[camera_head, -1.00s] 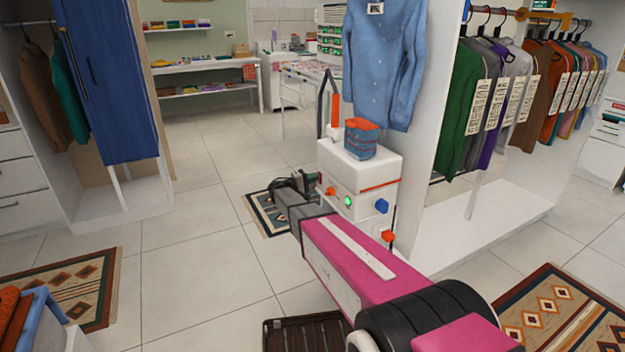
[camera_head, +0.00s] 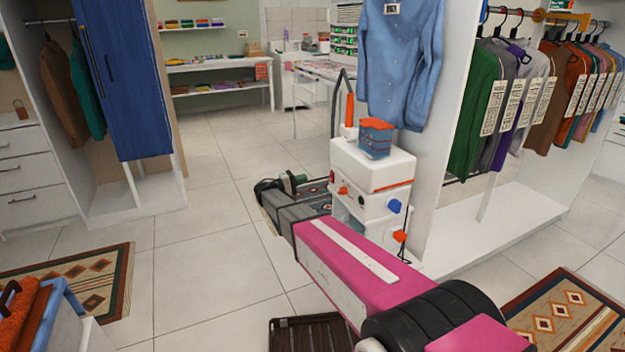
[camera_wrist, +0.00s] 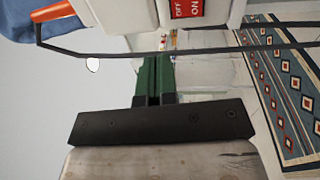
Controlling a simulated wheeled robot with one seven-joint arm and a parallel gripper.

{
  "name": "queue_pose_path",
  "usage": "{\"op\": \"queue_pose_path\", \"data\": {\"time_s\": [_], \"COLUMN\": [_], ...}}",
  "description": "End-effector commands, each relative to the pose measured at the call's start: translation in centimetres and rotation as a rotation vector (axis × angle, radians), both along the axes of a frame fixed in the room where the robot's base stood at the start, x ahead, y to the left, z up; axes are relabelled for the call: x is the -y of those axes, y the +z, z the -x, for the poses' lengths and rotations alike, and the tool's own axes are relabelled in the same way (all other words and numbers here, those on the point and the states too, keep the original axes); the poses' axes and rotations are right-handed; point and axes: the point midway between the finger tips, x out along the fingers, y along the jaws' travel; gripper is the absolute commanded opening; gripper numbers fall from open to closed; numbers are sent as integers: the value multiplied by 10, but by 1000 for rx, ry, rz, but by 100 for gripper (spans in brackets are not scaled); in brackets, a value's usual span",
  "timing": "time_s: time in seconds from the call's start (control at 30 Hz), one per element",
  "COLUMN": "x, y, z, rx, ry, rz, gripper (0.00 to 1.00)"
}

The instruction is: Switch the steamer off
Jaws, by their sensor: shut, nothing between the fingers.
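The steamer (camera_head: 352,158) is a white box unit beside the white wardrobe panel, with a blue knob (camera_head: 394,206) and an orange knob (camera_head: 342,190) on its front. No green glow shows on its front now. In the wrist view a red rocker switch (camera_wrist: 187,8), marked OFF and ON, sits on a white body at the top edge, partly cut off. My gripper (camera_wrist: 153,60) has its green fingers shut and empty, below and left of the switch in that view, apart from it.
A blue-and-orange box (camera_head: 376,140) stands on the steamer. A dark hose (camera_head: 338,100) loops up beside it. A blue shirt (camera_head: 398,60) hangs behind. A patterned rug (camera_wrist: 285,85) lies on the floor. Open floor (camera_head: 215,260) is at the left.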

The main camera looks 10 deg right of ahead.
Motion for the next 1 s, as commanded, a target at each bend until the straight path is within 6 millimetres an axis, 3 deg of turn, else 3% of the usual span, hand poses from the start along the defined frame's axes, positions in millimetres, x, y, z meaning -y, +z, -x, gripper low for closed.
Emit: {"op": "queue_pose_path", "data": {"time_s": [0.23, 0.63, 0.77, 0.87, 1.0], "x": [-19, -18, 0, 26, 66], "y": [3, 2, -5, -18, -43], "z": [6, 8, 23, 47, 94], "rx": [0, -3, -36, -88, -175], "ry": [-1, -3, -24, -54, -106], "rz": [-1, -6, -64, -166, -370], "gripper": [0, 0, 0, 0, 0]}}
